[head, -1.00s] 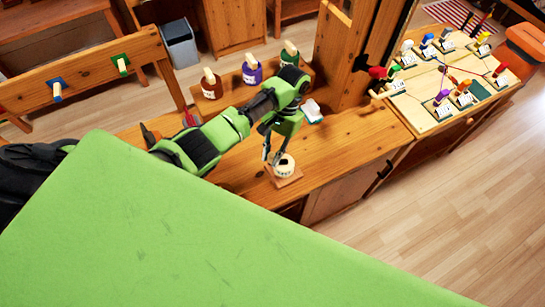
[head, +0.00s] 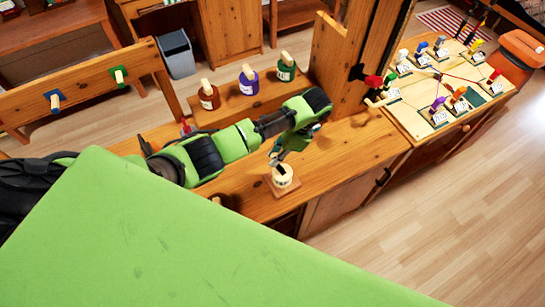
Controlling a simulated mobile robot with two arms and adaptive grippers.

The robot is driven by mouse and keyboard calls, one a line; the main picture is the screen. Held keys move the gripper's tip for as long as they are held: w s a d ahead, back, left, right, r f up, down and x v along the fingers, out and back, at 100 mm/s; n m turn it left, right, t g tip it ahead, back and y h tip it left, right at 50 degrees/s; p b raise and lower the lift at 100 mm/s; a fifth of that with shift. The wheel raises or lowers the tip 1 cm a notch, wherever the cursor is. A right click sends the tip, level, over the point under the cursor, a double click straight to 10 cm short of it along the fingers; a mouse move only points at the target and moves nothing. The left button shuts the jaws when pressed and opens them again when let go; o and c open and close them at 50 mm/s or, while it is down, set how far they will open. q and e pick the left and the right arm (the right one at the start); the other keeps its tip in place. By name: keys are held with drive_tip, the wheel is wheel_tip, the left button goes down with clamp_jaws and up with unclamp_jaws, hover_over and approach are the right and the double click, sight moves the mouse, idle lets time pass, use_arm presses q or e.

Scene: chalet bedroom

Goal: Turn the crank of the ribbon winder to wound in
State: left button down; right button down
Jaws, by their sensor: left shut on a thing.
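The ribbon winder (head: 283,178) is a small white drum with dark marking on a square wooden base. It stands near the front edge of the wooden worktop (head: 345,165). My left gripper (head: 275,160) reaches down to the top of the drum at its far left side. It is shut on a small part there, which I take to be the crank. The fingers and wrist cover that part, so its shape and angle are hidden. My right gripper is out of view.
Brown (head: 208,95), purple (head: 249,80) and green (head: 286,68) bottles stand on a raised shelf behind my arm. A wooden post (head: 335,60) rises at the back right. A board with several coloured pegs (head: 440,85) lies beyond. The worktop right of the winder is clear.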

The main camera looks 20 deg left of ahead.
use_arm(q)
drive_tip(key=s+d+m+t+h, duration=0.2)
drive_tip(key=d+m+h, duration=0.1)
drive_tip(key=m, duration=1.4)
drive_tip(key=s+d+m+t+h+b, duration=0.1)
drive_tip(key=d+m+h, duration=0.3)
drive_tip(key=m, duration=1.4)
drive_tip(key=shift+s+m+t+h+b, duration=0.35)
drive_tip(key=shift+t+h, duration=0.15)
drive_tip(key=shift+t, duration=0.3)
drive_tip(key=shift+s, duration=0.1)
drive_tip(key=c, duration=1.9)
unclamp_jaws()
